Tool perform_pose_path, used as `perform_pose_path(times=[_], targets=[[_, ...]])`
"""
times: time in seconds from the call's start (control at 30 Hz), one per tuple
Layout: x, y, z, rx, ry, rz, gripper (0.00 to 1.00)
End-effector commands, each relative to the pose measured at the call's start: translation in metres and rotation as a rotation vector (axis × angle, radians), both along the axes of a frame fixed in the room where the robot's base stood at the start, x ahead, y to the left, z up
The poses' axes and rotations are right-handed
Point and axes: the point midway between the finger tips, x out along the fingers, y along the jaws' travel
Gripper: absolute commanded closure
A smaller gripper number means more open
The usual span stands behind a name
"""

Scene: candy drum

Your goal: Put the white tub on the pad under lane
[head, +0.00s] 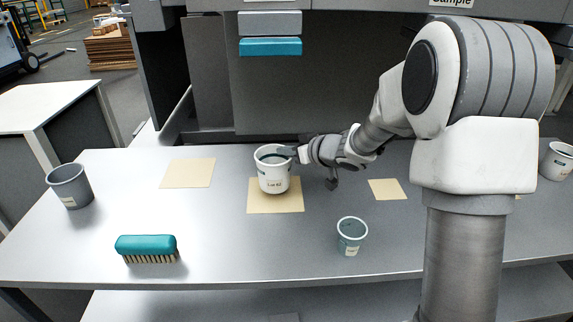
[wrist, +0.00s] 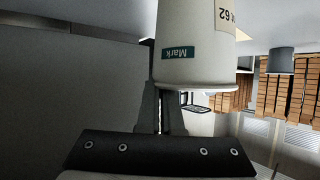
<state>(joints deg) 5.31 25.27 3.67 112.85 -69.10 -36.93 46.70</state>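The white tub (head: 273,172) with a "Lot 62" label is upright over the middle tan pad (head: 257,207). I cannot tell whether its base touches the pad or hovers just above it. My gripper (head: 286,153) reaches in from the right at the tub's rim, with a finger over the tub's mouth. In the wrist view the tub (wrist: 195,65) appears upside down with a green "Mark" label, and the gripper fingers (wrist: 158,112) are close together at its rim. The gripper looks shut on the tub's wall. Part of the contact is hidden.
Other tan pads lie left (head: 187,173) and right (head: 387,190). A grey tub (head: 70,186) stands far left, a small tub (head: 351,236) in front, another white tub (head: 556,161) far right. A teal brush (head: 147,247) lies front left. A "Sample" sign (head: 451,3) hangs at the top.

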Motion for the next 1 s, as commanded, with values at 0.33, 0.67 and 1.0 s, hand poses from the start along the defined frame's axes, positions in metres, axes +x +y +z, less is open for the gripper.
perform_pose_path(times=[0.33,0.67,1.0], targets=[[0.0,0.0,-0.028,0.0,-0.001,0.001,1.0],[0.0,0.0,-0.031,0.0,0.0,0.001,0.83],[0.0,0.0,-0.031,0.0,0.0,0.001,0.68]])
